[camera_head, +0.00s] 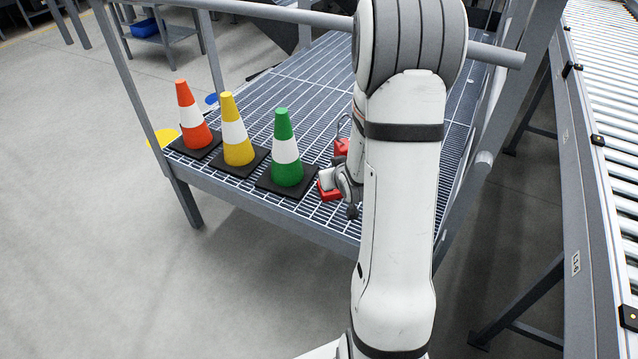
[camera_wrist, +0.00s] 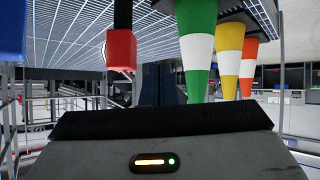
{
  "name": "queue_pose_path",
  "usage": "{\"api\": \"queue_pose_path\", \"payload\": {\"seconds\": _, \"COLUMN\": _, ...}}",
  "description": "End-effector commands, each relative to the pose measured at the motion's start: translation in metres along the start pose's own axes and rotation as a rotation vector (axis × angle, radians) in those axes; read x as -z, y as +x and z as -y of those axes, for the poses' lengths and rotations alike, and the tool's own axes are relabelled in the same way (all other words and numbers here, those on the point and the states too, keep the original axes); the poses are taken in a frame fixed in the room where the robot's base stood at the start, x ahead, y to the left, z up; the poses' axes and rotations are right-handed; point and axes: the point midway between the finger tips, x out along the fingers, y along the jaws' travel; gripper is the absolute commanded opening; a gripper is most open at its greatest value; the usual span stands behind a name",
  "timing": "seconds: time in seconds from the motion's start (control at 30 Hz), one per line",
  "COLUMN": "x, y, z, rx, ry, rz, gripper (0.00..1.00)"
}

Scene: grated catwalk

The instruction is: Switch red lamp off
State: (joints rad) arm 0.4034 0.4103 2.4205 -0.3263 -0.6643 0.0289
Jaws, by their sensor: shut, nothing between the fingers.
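The red lamp (camera_head: 328,193) stands on the grated platform, right of the green cone. It has red parts at top and bottom, a pale middle and a thin wire handle; my arm hides part of it. My gripper (camera_head: 349,192) is shut and empty, low beside the lamp; whether it touches the lamp cannot be told. In the wrist view a red block (camera_wrist: 121,50) on a dark post shows upper left, possibly part of the lamp. No switch or lit state can be made out.
An orange cone (camera_head: 190,115), a yellow cone (camera_head: 235,130) and a green cone (camera_head: 285,148) stand in a row on the grating (camera_head: 300,80). Railings (camera_head: 270,12) border the platform. A roller conveyor (camera_head: 605,110) runs along the right.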

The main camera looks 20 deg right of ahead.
Motion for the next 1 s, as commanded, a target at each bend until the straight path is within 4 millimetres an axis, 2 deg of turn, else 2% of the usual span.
{"api": "queue_pose_path", "payload": {"seconds": 0.03, "x": -0.027, "y": 0.022, "z": -0.006, "rx": 0.002, "ry": 0.015, "rz": -0.035, "gripper": 0.0}}
{"api": "queue_pose_path", "payload": {"seconds": 0.1, "x": -0.042, "y": 0.037, "z": -0.012, "rx": 0.008, "ry": 0.03, "rz": -0.097, "gripper": 0.0}}
{"api": "queue_pose_path", "payload": {"seconds": 0.3, "x": -0.067, "y": 0.058, "z": -0.022, "rx": 0.019, "ry": 0.063, "rz": -0.214, "gripper": 0.0}}
{"api": "queue_pose_path", "payload": {"seconds": 0.77, "x": -0.068, "y": 0.06, "z": -0.024, "rx": 0.024, "ry": 0.071, "rz": -0.243, "gripper": 0.0}}
{"api": "queue_pose_path", "payload": {"seconds": 0.87, "x": -0.067, "y": 0.065, "z": -0.024, "rx": 0.024, "ry": 0.072, "rz": -0.243, "gripper": 0.0}}
{"api": "queue_pose_path", "payload": {"seconds": 1.0, "x": -0.063, "y": 0.085, "z": -0.023, "rx": 0.025, "ry": 0.071, "rz": -0.243, "gripper": 0.0}}
